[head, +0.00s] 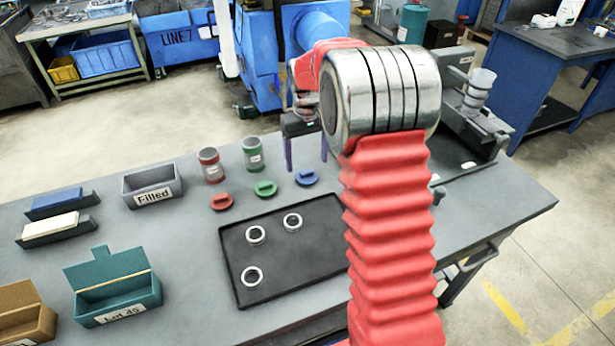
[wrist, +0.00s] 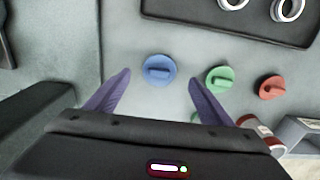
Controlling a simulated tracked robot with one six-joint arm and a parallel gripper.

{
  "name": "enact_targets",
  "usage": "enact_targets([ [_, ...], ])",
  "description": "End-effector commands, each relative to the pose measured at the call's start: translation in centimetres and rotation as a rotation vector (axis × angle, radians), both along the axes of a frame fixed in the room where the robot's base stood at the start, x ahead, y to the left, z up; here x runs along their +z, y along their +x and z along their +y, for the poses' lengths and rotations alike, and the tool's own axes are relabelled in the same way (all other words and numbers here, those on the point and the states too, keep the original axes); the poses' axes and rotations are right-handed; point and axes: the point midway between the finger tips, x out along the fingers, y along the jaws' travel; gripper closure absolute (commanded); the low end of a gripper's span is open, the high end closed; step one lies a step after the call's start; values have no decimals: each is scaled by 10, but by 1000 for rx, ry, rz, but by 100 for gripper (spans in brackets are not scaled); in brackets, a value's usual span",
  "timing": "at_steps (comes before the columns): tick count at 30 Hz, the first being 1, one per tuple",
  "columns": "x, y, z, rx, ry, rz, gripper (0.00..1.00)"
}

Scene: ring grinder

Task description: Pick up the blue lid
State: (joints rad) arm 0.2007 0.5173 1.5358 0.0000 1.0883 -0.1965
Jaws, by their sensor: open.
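The blue lid (head: 307,178) is a round disc with a raised bar handle, lying flat on the grey table. It is the rightmost of a row of lids in the head view. In the wrist view the blue lid (wrist: 159,71) lies beyond the fingertips, centred between their lines. My gripper (head: 307,165) is open and empty, with two purple fingers pointing down, just behind the lid in the head view. The wrist view shows my gripper (wrist: 160,78) with its fingers spread on either side of the lid, not visibly touching it.
A green lid (head: 265,188) and a red lid (head: 222,201) lie to the left. A green jar (head: 252,153) and a red jar (head: 210,165) stand behind them. A black tray (head: 240,262) with three metal rings lies in front. A grey machine (head: 470,120) stands at the right.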

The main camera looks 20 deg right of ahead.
Motion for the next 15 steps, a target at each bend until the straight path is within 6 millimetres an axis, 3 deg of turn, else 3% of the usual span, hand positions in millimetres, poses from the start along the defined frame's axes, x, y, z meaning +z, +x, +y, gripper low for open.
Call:
enact_targets([
  [5,-10,1,0,0,1,3,25],
  [15,-50,4,-1,1,0,1,25],
])
